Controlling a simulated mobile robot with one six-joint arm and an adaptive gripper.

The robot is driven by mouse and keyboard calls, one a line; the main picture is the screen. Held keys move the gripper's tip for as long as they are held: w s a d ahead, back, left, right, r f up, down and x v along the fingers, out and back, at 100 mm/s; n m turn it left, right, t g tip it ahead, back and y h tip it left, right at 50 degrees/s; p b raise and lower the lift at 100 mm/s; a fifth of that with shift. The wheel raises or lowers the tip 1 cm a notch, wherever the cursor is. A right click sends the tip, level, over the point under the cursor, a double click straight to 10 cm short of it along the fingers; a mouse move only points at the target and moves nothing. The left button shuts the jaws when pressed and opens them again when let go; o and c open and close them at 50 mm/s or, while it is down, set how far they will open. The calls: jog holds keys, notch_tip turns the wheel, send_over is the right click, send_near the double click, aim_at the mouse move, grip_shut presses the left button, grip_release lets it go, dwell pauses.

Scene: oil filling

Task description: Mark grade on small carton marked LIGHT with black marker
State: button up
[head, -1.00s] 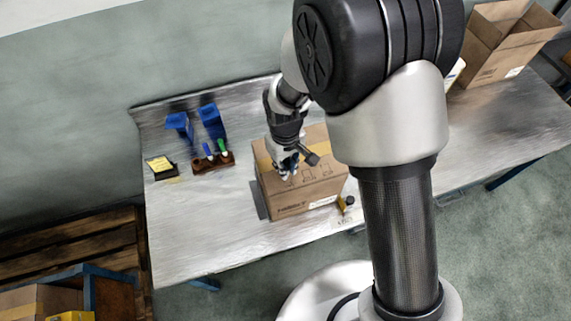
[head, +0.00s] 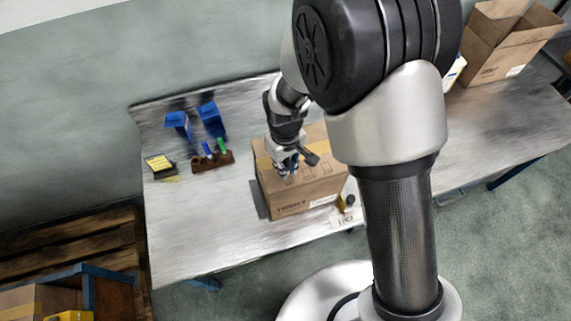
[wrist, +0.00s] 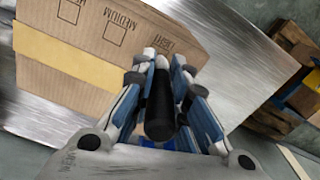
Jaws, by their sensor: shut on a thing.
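The small carton (head: 303,192) is a closed brown box with a yellow tape strip, standing on the metal table. In the wrist view the carton (wrist: 70,62) shows printed words, MEDIUM and what looks like LIGHT, with empty square boxes below them. My gripper (head: 286,170) is over the carton in the head view. In the wrist view my gripper (wrist: 160,100) is shut on the black marker (wrist: 159,112), which points toward the carton near the LIGHT word. Whether the marker tip touches the cardboard is hidden.
A brown marker holder (head: 213,162) with a blue and a green marker stands left of the carton. An open carton (head: 505,45) is at the right. A small dark-and-yellow item (head: 346,202) lies by the carton's right side.

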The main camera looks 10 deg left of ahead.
jog(key=shift+w+d, duration=0.3)
jog(key=shift+d, duration=0.25)
dwell(0.9)
jog(key=shift+r, duration=0.1)
notch_tip(320, 180, up, 7)
jog(key=p, duration=0.4)
dwell(0.5)
jog(key=shift+a, duration=0.1)
